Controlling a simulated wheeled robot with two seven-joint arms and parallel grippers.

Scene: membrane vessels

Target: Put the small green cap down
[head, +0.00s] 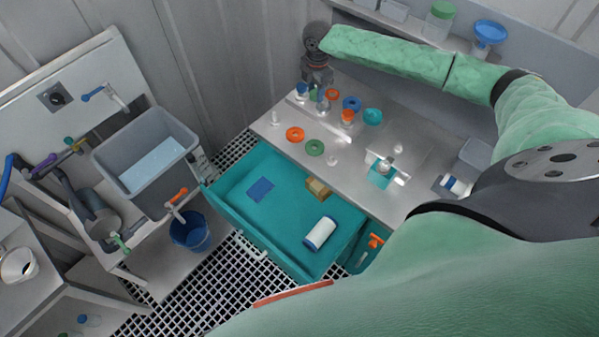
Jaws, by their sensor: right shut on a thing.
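My right gripper (317,82) points down at the back left end of the grey bench (398,156), below the end of my green-sleeved arm. It is shut on a small green thing (314,93), which looks like the small green cap; the jaws partly hide it. The cap is low, close to the bench top among small vessels; I cannot tell whether it touches anything. A blue-topped vessel (302,89) stands just left of it. A larger green ring (315,148) lies flat nearer the bench front. My left gripper is not in view.
Orange rings (295,134), a blue ring (352,103), an orange-topped jar (347,117) and a teal bowl (372,116) crowd the bench near the gripper. An open teal drawer (284,222) juts out in front. A grey sink (145,160) is at left.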

